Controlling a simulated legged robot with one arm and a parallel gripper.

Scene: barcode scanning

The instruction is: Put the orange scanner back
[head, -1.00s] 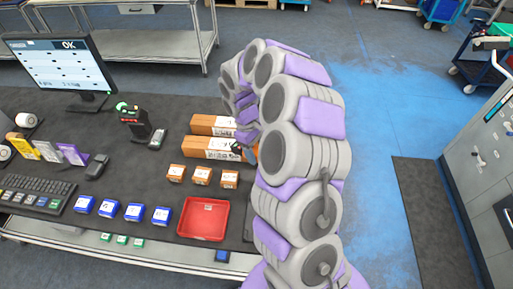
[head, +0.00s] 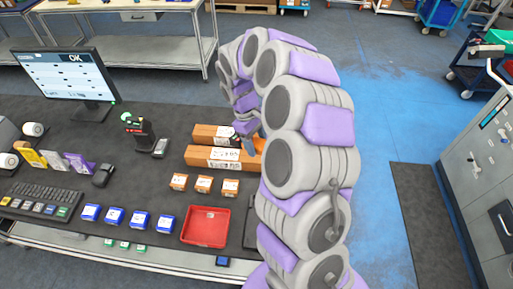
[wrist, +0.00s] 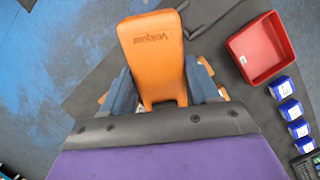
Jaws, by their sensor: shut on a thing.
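The orange scanner (wrist: 152,50) fills the upper middle of the wrist view, its broad end away from my wrist. My gripper (wrist: 160,85) is shut on it, with blue-grey fingers on both sides of its narrower part. In the head view a small orange part of the scanner (head: 260,143) shows beside my gripper (head: 248,133), above the right end of the long cardboard boxes (head: 222,157); my arm hides the rest. A dark upright stand (head: 141,132) with red and green parts is left of the boxes. I cannot tell whether it is the scanner's holder.
A red tray (head: 206,227) lies at the table's front, with small brown boxes (head: 204,184) behind it and blue boxes (head: 127,217) to its left. A grey handheld device (head: 161,147) is beside the stand. A monitor (head: 66,73) and keyboard (head: 40,199) are at left.

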